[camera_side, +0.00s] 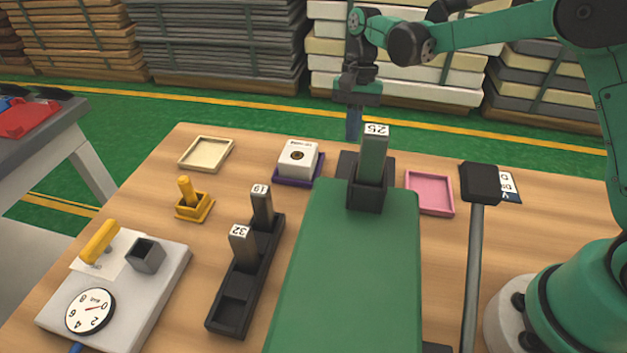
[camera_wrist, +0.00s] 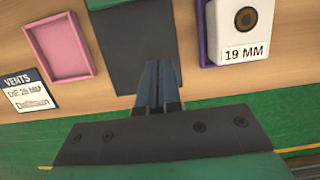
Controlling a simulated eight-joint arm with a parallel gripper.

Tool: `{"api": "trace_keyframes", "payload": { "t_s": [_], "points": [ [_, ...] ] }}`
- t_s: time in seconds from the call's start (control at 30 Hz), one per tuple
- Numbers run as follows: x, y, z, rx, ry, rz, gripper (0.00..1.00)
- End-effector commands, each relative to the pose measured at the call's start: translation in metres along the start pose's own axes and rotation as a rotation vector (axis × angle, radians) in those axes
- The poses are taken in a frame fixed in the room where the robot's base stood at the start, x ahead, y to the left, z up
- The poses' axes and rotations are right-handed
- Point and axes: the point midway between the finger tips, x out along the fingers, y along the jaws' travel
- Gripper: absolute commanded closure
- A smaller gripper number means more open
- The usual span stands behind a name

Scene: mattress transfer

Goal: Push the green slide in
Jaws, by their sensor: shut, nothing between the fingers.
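A long flat green body (camera_side: 350,270) runs from the front toward the middle of the table. At its far end a tall grey-green block marked 25 (camera_side: 373,160) stands upright in a dark holder (camera_side: 365,195). I cannot tell which of these green parts is the slide. My gripper (camera_side: 354,130) is shut and empty, pointing down just behind the marked block; I cannot tell if they touch. In the wrist view its closed blue-grey fingers (camera_wrist: 158,70) lie over a dark plate (camera_wrist: 132,35), with a green edge (camera_wrist: 104,3) at the top.
A pink tray (camera_side: 429,209) and a dark mallet (camera_side: 474,245) lie right. Left are a white box on a purple tray (camera_side: 297,160), a cream tray (camera_side: 205,168), a yellow stand (camera_side: 190,205), a dark rack (camera_side: 232,310) with blocks 19 and 32, and a dial unit (camera_side: 125,300).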

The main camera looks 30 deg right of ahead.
Motion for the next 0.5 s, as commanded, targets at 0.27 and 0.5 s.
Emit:
{"api": "trace_keyframes", "payload": {
  "t_s": [0.27,0.5],
  "points": [
    [0.06,0.0,0.001,-0.003,0.0,0.0,1.0],
    [0.068,0.0,0.032,-0.005,0.001,0.001,1.0]
  ]
}}
